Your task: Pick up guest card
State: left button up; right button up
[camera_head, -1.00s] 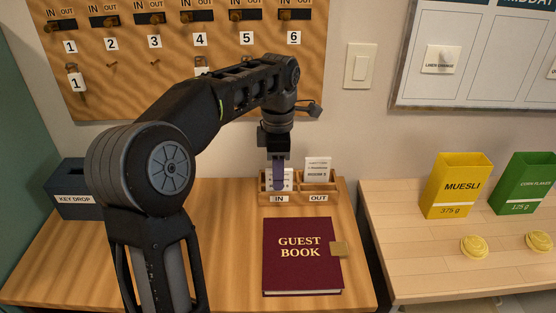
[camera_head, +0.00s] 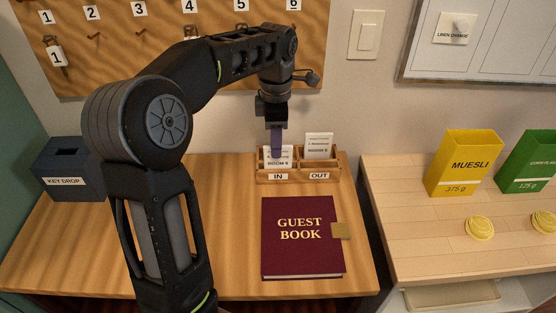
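A white guest card (camera_head: 285,161) stands in the IN compartment of a wooden card holder (camera_head: 298,177) at the back of the desk. Another white card (camera_head: 319,144) stands in the OUT compartment. My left gripper (camera_head: 277,152) points down over the IN compartment, its purple fingers in front of the card's left part. The fingers are seen edge-on, so I cannot tell whether they are open or shut on the card. My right gripper is not in view.
A dark red guest book (camera_head: 300,250) lies in front of the holder. A key drop box (camera_head: 72,182) stands at the back left under a key board (camera_head: 110,62). A yellow muesli box (camera_head: 464,164) and a green cornflakes box (camera_head: 530,165) stand on the right counter.

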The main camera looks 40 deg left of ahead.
aim_at(278, 161)
pick_arm(q)
jog(key=shift+f, duration=0.15)
notch_tip(278, 161, down, 5)
jog(key=shift+w+d+f+p, duration=0.1)
jog(key=shift+w+d+p, duration=0.05)
jog(key=shift+p, duration=0.55)
jog(key=shift+c, duration=0.5)
grip_shut()
